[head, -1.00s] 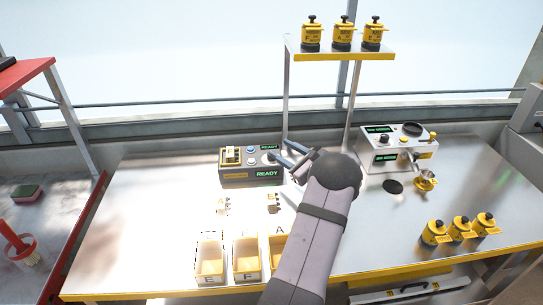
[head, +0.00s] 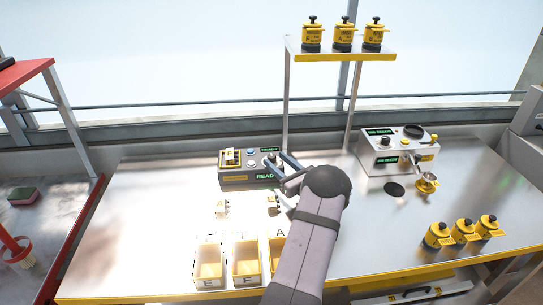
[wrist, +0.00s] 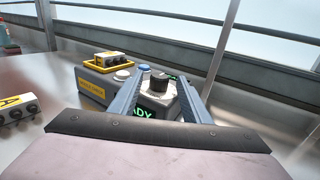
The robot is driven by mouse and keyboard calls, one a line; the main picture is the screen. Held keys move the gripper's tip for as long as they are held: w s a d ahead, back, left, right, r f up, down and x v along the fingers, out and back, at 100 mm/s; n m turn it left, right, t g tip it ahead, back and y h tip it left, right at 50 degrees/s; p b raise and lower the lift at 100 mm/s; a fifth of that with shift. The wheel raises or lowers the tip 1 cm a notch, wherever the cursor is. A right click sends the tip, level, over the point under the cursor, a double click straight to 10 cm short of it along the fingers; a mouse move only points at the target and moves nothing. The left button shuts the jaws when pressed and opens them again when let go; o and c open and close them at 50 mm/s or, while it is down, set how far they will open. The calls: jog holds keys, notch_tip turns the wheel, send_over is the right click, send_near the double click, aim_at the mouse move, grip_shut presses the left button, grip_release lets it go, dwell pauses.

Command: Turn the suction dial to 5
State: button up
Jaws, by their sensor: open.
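The seeder's grey control box (head: 235,181) stands at the back middle of the table, with green lit displays. Its dial, a dark knob with a pale top (wrist: 158,82), shows in the wrist view between my fingers; a small part of the dial also shows in the head view (head: 271,157). My gripper (wrist: 163,80) is open, with one finger on each side of the dial. I cannot tell whether either finger touches it. In the head view my gripper (head: 279,174) is at the box's right end and covers part of the READY display. The dial's setting is not readable.
A blue button (wrist: 145,68) and a white button (wrist: 122,74) sit left of the dial. A yellow-framed block (head: 231,157) is on the box's left end. Another machine (head: 385,150) stands to the right. Yellow bins (head: 246,280) are in front.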

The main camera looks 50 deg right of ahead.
aim_at(274, 159)
jog(key=shift+p+x, duration=0.35)
jog(key=shift+x, duration=1.6)
jog(key=c, duration=1)
